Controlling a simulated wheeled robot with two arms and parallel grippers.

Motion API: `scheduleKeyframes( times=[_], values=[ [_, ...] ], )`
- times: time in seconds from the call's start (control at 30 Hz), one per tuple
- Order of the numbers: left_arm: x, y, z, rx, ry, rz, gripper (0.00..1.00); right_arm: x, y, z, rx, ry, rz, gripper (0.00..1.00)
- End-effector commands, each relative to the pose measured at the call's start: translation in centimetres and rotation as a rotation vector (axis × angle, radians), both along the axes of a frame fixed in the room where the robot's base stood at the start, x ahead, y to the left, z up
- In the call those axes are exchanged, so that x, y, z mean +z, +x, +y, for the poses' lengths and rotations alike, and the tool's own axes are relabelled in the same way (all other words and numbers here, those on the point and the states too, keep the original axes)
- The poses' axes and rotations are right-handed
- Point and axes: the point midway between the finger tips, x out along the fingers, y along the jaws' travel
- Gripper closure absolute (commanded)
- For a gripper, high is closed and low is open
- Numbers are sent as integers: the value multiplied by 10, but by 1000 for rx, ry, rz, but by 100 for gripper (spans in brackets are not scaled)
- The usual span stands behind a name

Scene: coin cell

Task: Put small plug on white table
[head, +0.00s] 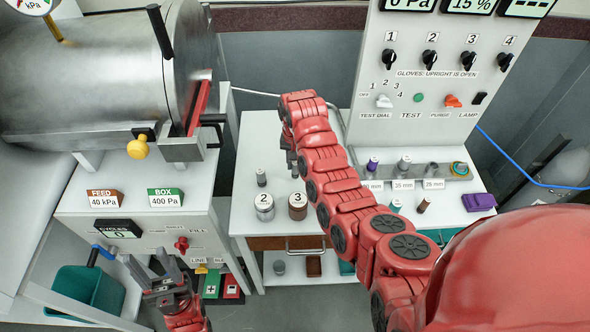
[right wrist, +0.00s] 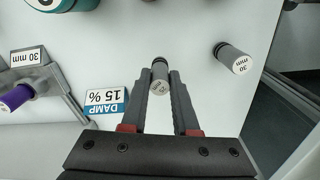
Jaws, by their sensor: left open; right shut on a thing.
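My right gripper (right wrist: 160,78) is shut on a small grey plug (right wrist: 160,86), which sits between its two fingertips in the right wrist view. The gripper is over the white table (head: 335,225); whether the plug touches the top I cannot tell. In the head view my right arm hides most of the right gripper (head: 292,165) and the plug. Another grey plug marked 30 mm (right wrist: 233,58) stands on the table, apart from the gripper; it also shows in the head view (head: 261,178). My left gripper (head: 165,272) is open and empty, low in front of the left cabinet.
Jars marked 2 (head: 263,207) and 3 (head: 298,207) stand near the table's front left. A rack (head: 405,176) with a purple plug (head: 373,164) is at right. A DAMP sign (right wrist: 105,101) is left of the right gripper. A purple block (head: 479,201) lies far right.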

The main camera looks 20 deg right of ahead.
Motion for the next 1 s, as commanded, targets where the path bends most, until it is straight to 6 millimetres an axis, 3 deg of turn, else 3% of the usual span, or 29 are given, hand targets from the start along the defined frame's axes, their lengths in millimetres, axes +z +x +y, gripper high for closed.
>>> scheduleKeyframes(
  times=[0.3,0.7,0.73,0.87,1.0],
  values=[
    [15,0,0,0,0,0,50,-31,-1,0,0,0,3,100],
    [8,0,0,0,0,0,50,-38,0,0,0,1,0,100],
    [9,0,0,0,0,0,50,-36,0,0,0,1,0,66],
    [10,0,0,0,0,0,50,-36,0,0,0,1,0,43],
    [10,0,0,0,0,0,50,-36,0,0,0,1,0,42]
  ],
)
